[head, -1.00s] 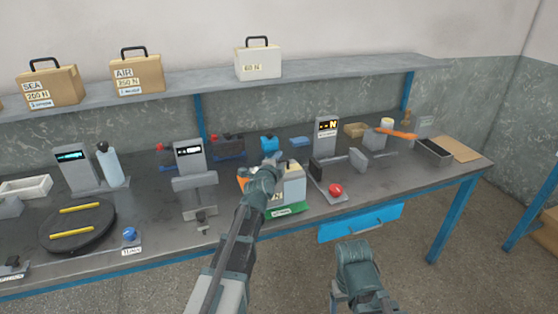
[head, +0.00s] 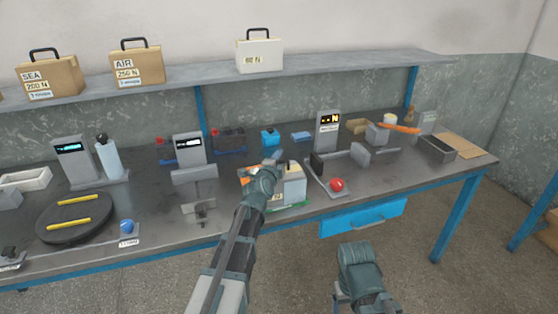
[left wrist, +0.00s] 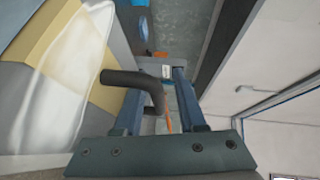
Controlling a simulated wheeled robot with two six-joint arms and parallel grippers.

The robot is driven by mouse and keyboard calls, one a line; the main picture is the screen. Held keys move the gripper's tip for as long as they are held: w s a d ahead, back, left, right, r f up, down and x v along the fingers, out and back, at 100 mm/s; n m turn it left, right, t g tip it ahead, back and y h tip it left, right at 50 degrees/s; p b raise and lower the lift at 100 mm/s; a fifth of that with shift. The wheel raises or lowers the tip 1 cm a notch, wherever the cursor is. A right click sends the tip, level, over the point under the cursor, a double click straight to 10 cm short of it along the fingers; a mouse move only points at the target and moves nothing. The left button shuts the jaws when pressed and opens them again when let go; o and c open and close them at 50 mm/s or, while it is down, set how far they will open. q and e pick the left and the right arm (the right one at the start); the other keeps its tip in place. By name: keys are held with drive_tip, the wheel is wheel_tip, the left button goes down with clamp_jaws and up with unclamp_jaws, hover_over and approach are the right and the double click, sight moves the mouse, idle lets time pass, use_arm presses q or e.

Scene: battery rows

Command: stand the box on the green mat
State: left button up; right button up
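The box (head: 293,188), pale grey and tan with a dark handle, stands at the bench's front edge, partly behind my left gripper. The green mat (head: 294,206) shows as a thin strip under its front; the rest is hidden. My left gripper (head: 272,160) is at the box's left side and top. In the left wrist view the box (left wrist: 60,75) fills the left side, and its bent dark handle (left wrist: 150,82) lies between the spread fingers of the gripper (left wrist: 160,90), with gaps visible. My right gripper (head: 355,290) hangs in front of the bench, its fingers unclear.
A stand with a red button (head: 337,184) is close right of the box. A grey display device (head: 189,150) stands to the left. The shelf (head: 200,83) above holds cases. A blue drawer (head: 362,216) is below the bench edge.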

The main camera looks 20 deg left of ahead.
use_arm(q)
drive_tip(key=shift+s+r, duration=0.15)
drive_tip(key=shift+s, duration=0.05)
drive_tip(key=s+r+p, duration=0.2)
drive_tip(key=s, duration=0.9)
drive_tip(key=shift+s, duration=0.2)
drive_tip(key=shift+d+f, duration=0.1)
drive_tip(key=s+d+f+n+g+h, duration=0.2)
drive_tip(key=s+d+f+g, duration=0.3)
drive_tip(key=d+f, duration=0.3)
drive_tip(key=s+d+f+n+g+h, duration=0.2)
drive_tip(key=s+d+f+g, duration=0.3)
drive_tip(key=d, duration=0.4)
drive_tip(key=s+f+n+g+y, duration=0.2)
drive_tip(key=s+n+g, duration=0.1)
drive_tip(key=s, duration=0.5)
drive_tip(key=s+f+n+g+y, duration=0.3)
drive_tip(key=s+n, duration=0.2)
drive_tip(key=s, duration=0.2)
drive_tip(key=shift+s+n+g, duration=0.3)
drive_tip(key=shift+s+n, duration=0.05)
drive_tip(key=shift+n, duration=0.05)
